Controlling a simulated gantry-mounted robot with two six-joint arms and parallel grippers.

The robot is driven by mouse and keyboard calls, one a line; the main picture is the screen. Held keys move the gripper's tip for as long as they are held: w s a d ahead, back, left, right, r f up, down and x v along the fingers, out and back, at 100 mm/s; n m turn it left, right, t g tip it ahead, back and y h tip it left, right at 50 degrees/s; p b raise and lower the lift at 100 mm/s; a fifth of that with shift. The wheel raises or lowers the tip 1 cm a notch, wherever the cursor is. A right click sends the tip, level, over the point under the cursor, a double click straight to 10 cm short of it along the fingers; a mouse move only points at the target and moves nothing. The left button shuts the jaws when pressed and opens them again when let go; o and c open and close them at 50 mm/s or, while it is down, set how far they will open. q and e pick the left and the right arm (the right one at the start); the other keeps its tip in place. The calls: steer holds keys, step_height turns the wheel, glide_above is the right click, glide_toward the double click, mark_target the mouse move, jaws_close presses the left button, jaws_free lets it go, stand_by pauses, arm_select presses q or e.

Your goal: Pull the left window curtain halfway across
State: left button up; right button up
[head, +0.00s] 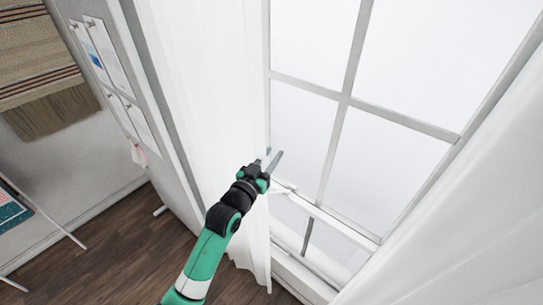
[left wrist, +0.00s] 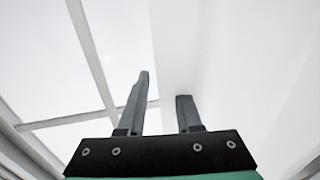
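The left window curtain (head: 200,80) is a white hanging cloth at the left side of the window, its free edge falling beside the glass. My left gripper (head: 271,158) is at that edge, in front of the window. In the left wrist view the two fingers of my left gripper (left wrist: 163,98) stand apart. The curtain (left wrist: 235,60) fills the right side there, and its edge runs up between the fingers as seen from the camera. I cannot tell whether the cloth is touched. My right gripper is not in view.
The window (head: 400,115) has grey bars and a white sill. Another white curtain (head: 470,220) hangs at the right. A grey panel with pinned papers (head: 108,55) stands left of the left curtain. Dark wooden floor (head: 120,250) lies below.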

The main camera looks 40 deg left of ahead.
arm_select(q)
steer(key=shift+o, duration=0.7)
steer(key=v, duration=1.1)
steer(key=shift+s, duration=0.3)
steer(key=shift+d, duration=0.15)
